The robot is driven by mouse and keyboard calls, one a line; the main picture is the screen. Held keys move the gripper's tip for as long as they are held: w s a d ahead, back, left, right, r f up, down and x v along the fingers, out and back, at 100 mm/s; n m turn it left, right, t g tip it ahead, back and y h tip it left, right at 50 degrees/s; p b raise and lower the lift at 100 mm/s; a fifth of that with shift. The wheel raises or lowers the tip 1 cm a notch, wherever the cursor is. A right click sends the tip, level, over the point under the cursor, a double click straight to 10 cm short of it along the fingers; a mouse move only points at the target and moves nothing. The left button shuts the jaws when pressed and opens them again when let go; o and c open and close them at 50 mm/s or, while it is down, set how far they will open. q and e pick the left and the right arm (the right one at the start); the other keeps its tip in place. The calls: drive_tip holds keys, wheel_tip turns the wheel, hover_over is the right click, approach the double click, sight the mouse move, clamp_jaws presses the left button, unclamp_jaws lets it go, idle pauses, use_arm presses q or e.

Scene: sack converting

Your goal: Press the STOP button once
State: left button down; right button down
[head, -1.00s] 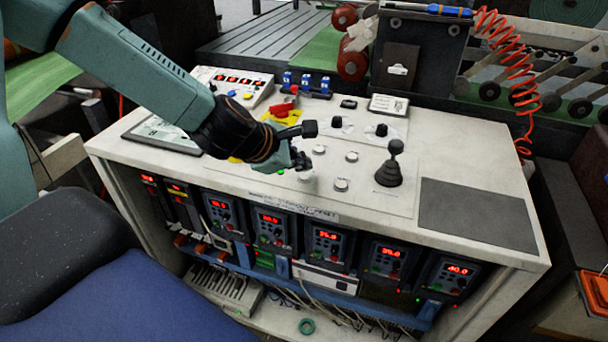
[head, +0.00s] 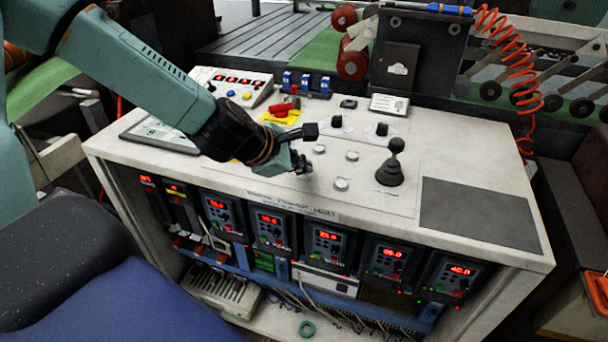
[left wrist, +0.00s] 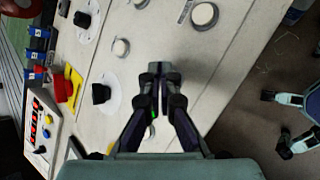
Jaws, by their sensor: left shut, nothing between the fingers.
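White round buttons sit on the pale console top (head: 400,240) in the head view: a back one (head: 319,149), a right one (head: 352,156) and a front one (head: 341,184). I cannot read a STOP marking on any of them. My left gripper (head: 301,168) is shut and empty, low over the panel left of the front button. In the left wrist view its fingertips (left wrist: 160,69) are together and hide the panel spot beneath them. Whether they touch it, I cannot tell. A white button (left wrist: 121,48) and another (left wrist: 204,15) show beyond the fingertips.
A black joystick (head: 390,170) stands right of the buttons. Behind my gripper are black knobs (head: 382,129) and a red switch (head: 284,108) on a yellow plate. A dark mat (head: 478,217) lies flat at the right. A handwritten label (head: 290,204) runs along the front edge.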

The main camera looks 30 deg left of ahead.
sight(301, 177)
use_arm(q)
drive_tip(key=shift+f+b, duration=0.3)
drive_tip(key=shift+f, duration=0.05)
idle(0.6)
drive_tip(key=shift+r+p, duration=0.9)
drive_tip(key=shift+p, duration=0.05)
wheel_tip(301, 177, up, 5)
drive_tip(key=p, duration=0.5)
idle(0.4)
